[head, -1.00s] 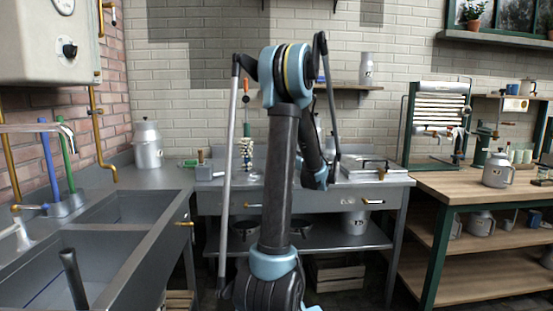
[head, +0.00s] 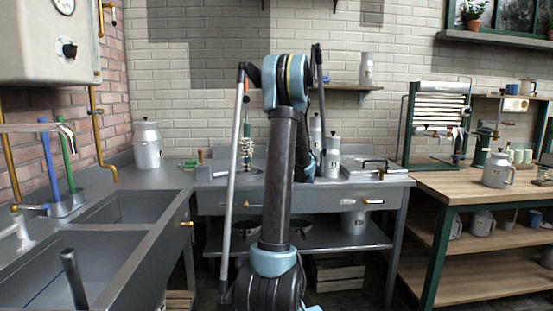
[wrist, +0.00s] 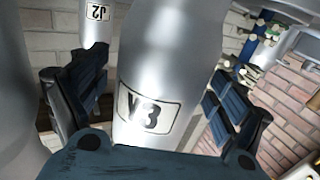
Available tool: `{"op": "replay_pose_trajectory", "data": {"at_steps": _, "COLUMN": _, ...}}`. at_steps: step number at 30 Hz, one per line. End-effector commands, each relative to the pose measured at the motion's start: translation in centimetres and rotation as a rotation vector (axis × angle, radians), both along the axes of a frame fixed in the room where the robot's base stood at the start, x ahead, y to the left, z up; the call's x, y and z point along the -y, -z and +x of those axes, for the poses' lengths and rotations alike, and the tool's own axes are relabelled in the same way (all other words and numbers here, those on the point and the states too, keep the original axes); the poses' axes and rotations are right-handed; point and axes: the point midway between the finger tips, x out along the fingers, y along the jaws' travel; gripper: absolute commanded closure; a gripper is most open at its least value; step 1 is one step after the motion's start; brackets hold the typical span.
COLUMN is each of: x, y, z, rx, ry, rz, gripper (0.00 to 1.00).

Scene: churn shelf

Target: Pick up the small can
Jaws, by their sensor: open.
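In the wrist view a grey metal can labelled Y3 (wrist: 150,70) stands between the two spread fingers of my gripper (wrist: 155,75). The gripper is open, with a finger on each side of it; I cannot tell whether either touches. Another can, labelled J2 (wrist: 96,25), shows beyond the left finger. In the head view two slim cans stand on the back counter beside my arm: a front one (head: 332,158) and one behind it (head: 315,132), partly covered by my arm. My gripper is mostly hidden behind my arm there. I cannot tell which can is the small one.
A wide churn (head: 147,146) stands at the counter's left corner. A wall shelf (head: 345,86) holds another slim can (head: 366,69). A flat metal box (head: 375,170) sits right of the cans. A wooden bench (head: 450,186) is at right, sinks (head: 115,207) at left.

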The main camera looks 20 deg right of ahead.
Motion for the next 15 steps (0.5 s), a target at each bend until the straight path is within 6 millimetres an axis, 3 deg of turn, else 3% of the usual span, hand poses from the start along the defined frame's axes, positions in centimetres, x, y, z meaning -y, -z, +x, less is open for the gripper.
{"op": "replay_pose_trajectory", "data": {"at_steps": 4, "x": 0.02, "y": 0.01, "z": -0.05, "rx": 0.000, "ry": 0.000, "rz": 0.000, "gripper": 0.12}}
{"op": "replay_pose_trajectory", "data": {"at_steps": 10, "x": 0.02, "y": 0.01, "z": -0.06, "rx": 0.000, "ry": 0.000, "rz": 0.000, "gripper": 0.58}}
{"op": "replay_pose_trajectory", "data": {"at_steps": 15, "x": 0.02, "y": -0.01, "z": -0.07, "rx": 0.000, "ry": 0.000, "rz": 0.000, "gripper": 0.67}}
